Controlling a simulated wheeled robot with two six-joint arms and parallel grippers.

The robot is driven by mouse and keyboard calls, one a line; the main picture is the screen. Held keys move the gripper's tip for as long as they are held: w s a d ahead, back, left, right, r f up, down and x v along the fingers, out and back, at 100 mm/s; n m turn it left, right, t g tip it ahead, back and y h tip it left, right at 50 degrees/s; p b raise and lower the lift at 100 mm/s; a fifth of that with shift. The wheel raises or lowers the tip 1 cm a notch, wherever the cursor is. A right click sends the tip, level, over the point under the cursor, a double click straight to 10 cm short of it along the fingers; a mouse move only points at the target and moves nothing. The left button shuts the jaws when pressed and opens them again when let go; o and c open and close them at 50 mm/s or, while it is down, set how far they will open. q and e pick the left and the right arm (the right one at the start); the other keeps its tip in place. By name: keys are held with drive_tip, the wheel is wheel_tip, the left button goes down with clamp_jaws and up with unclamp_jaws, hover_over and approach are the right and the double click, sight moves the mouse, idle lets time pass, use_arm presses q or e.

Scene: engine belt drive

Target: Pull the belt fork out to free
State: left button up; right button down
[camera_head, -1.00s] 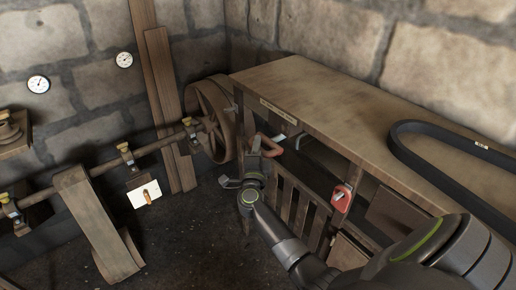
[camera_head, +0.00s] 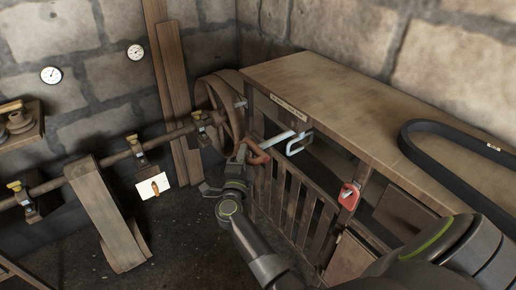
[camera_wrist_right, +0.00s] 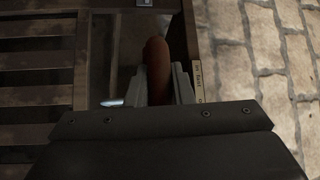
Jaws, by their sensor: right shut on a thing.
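The belt fork has a reddish-brown handle (camera_head: 259,155) and a pale bar (camera_head: 279,141) that runs back to a pale bent end (camera_head: 299,143) by the bench's front side. My right gripper (camera_head: 243,156) is at the handle, left of the slatted gate. In the right wrist view the handle (camera_wrist_right: 157,65) stands between my two fingers (camera_wrist_right: 160,88), which are shut on it. The fingers hide its lower part. My left gripper is not in view.
The wooden bench (camera_head: 330,88) bears a black belt loop (camera_head: 415,150). A slatted gate (camera_head: 290,195) and a red latch-like part (camera_head: 348,196) are below its top. A pulley wheel (camera_head: 222,105) and line shaft (camera_head: 100,160) are at left. The dark floor between is open.

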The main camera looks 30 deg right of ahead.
drive_tip(key=shift+a+f, duration=0.1)
drive_tip(key=shift+a, duration=0.4)
drive_tip(key=shift+d, duration=0.1)
drive_tip(key=c, duration=1.5)
unclamp_jaws()
drive_tip(key=shift+c, duration=0.2)
drive_tip(key=shift+o, duration=1.3)
drive_tip(key=shift+a, duration=0.25)
drive_tip(key=shift+d, duration=0.1)
